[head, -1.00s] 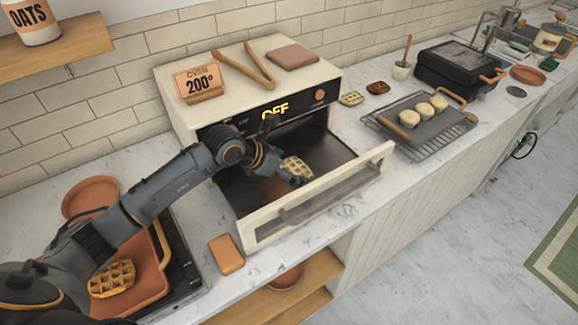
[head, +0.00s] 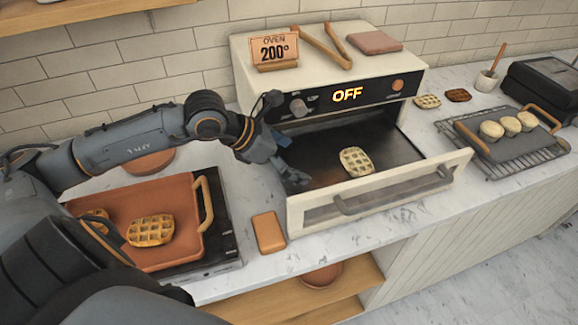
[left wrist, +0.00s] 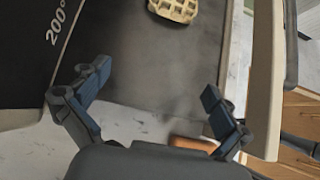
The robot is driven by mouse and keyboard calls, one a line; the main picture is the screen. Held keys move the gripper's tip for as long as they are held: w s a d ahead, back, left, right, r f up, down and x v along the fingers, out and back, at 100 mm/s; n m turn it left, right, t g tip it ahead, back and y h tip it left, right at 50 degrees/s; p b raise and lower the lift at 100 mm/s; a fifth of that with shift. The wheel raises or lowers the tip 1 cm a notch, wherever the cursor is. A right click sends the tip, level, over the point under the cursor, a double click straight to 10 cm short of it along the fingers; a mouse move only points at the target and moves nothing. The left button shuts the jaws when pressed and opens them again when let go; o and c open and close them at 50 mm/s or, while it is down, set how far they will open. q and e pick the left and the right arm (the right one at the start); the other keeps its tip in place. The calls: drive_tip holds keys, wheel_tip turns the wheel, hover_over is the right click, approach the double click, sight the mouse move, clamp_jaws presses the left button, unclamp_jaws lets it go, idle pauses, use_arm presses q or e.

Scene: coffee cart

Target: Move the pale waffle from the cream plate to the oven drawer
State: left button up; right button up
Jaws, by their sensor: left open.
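The pale waffle (head: 356,161) lies flat on the dark floor of the pulled-out oven drawer (head: 374,203). It also shows at the top of the left wrist view (left wrist: 173,9). My left gripper (head: 285,142) is open and empty at the drawer's left side, apart from the waffle. In the left wrist view its two fingers (left wrist: 155,84) are spread wide with nothing between them. I see no cream plate in these frames. My right gripper is not in view.
An orange tray (head: 182,187) with browned waffles (head: 150,230) lies at the left, partly behind my arm. A small orange block (head: 268,232) lies beside the drawer. The oven top holds a sign (head: 275,50) and tongs (head: 325,47). A wire rack (head: 512,160) stands at right.

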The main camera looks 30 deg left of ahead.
use_arm(q)
drive_tip(key=shift+s+a+f, duration=0.1)
drive_tip(key=shift+s+a, duration=0.15)
drive_tip(key=shift+s, duration=0.15)
drive_tip(key=shift+s+b, duration=0.1)
drive_tip(key=shift+b, duration=0.2)
idle(1.0)
